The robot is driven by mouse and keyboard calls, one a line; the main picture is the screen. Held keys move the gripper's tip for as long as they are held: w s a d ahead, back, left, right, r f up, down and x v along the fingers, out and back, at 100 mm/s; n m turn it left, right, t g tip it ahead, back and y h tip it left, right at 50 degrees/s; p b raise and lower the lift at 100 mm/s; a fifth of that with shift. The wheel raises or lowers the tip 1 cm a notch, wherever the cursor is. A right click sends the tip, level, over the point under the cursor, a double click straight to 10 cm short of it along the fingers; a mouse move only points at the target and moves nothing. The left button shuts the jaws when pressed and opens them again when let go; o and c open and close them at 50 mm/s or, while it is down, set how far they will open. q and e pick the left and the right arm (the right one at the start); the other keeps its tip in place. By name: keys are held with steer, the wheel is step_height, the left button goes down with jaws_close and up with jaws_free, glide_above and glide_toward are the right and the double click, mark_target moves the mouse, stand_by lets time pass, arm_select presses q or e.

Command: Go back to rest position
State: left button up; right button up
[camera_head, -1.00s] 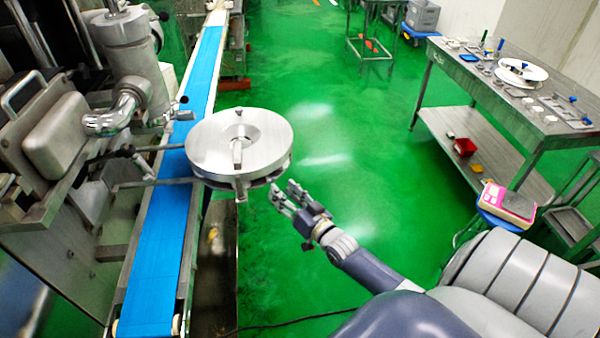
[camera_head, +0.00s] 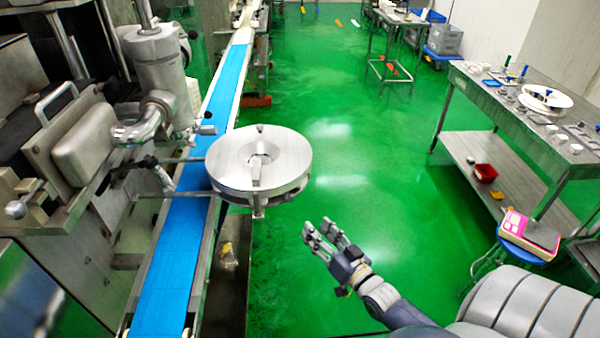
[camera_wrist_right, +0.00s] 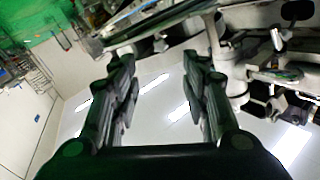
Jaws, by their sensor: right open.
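My right gripper (camera_head: 322,236) is open and empty over the green floor in the head view. It is apart from the round metal disc unit (camera_head: 285,172), below and to the right of it. In the right wrist view my right gripper (camera_wrist_right: 165,100) shows its two fingers spread with nothing between them. My left gripper is not in the head view.
The encrusting machine (camera_head: 85,135) stands at left with a blue conveyor belt (camera_head: 190,235). A metal table (camera_head: 500,98) with small parts stands at right. A blue stool (camera_head: 525,250) holds a pink scale (camera_head: 515,222). Green floor between is clear.

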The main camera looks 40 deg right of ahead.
steer(key=s+a+f+n+g, duration=0.1)
steer(key=s+a+f+g, duration=0.2)
steer(key=f, duration=0.7)
steer(key=s+f+g, duration=0.2)
steer(key=s+f, duration=0.4)
steer(key=f, duration=0.3)
steer(key=s+a+f+n+g, duration=0.1)
steer(key=s+a+f+g, duration=0.2)
steer(key=f, duration=0.7)
steer(key=s+a+f+n+g, duration=0.1)
steer(key=s+a+f+g, duration=0.1)
steer(key=s+f, duration=0.3)
steer(key=s+a+f+n+g, duration=0.2)
steer(key=s+a+f+g, duration=0.1)
steer(key=s, duration=1)
steer(key=s+a+f+n+g, duration=0.1)
steer(key=s+f+g, duration=0.3)
steer(key=s+f, duration=0.4)
steer(key=shift+s+a, duration=0.85)
steer(key=shift+s, duration=0.1)
steer(key=shift+f+n, duration=0.1)
steer(key=shift+n, duration=0.2)
steer(key=shift+c, duration=1)
steer(key=shift+s, duration=0.1)
